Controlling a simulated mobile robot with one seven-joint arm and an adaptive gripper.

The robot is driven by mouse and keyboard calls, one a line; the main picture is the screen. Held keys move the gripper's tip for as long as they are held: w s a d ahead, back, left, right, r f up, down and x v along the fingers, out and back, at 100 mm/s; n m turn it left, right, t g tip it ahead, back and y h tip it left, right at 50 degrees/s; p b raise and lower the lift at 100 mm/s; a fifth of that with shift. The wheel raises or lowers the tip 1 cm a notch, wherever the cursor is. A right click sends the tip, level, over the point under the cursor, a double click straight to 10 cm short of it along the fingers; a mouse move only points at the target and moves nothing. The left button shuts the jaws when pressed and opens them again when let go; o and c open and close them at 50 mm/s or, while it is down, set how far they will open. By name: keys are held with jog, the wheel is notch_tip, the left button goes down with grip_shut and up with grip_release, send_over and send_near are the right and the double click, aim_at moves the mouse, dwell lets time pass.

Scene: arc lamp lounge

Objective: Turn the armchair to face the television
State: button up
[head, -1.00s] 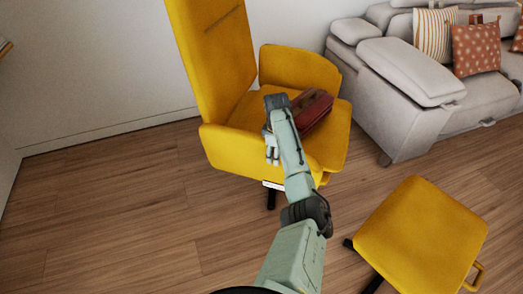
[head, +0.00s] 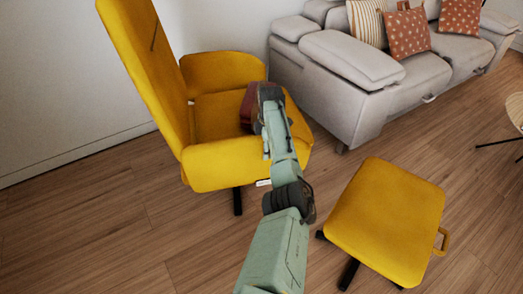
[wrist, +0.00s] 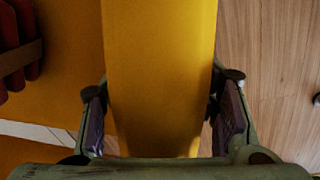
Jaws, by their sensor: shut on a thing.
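The yellow armchair (head: 150,75) stands at the left of the head view, its tall back at the left and its seat opening to the right. My gripper (wrist: 160,115) straddles a yellow padded part of the chair in the wrist view, one finger on each side. In the head view this is the near armrest (head: 215,172), gripped toward its front end; my arm hides part of the contact. A dark red object (head: 248,108) lies on the seat behind my wrist; it also shows at the left of the wrist view (wrist: 15,50). No television is in view.
A yellow footstool (head: 385,220) with a side handle stands close in front of the chair. A light grey sofa (head: 350,60) with several cushions stands behind, near the chair's right side. Part of a small table (head: 514,110) shows at the right edge. Wooden floor is clear at lower left.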

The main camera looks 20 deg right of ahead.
jog(key=shift+w+d+r, duration=0.1)
jog(key=shift+d+r, duration=0.05)
jog(key=shift+d, duration=0.1)
jog(key=o, duration=1.7)
jog(key=shift+a, duration=0.1)
jog(key=shift+c, duration=0.2)
jog(key=r, duration=0.4)
jog(key=s+r, duration=0.1)
jog(key=r, duration=0.6)
jog(key=shift+s+a+r, duration=0.1)
jog(key=shift+s+r, duration=0.1)
jog(key=shift+r, duration=0.2)
jog(key=shift+a, duration=0.1)
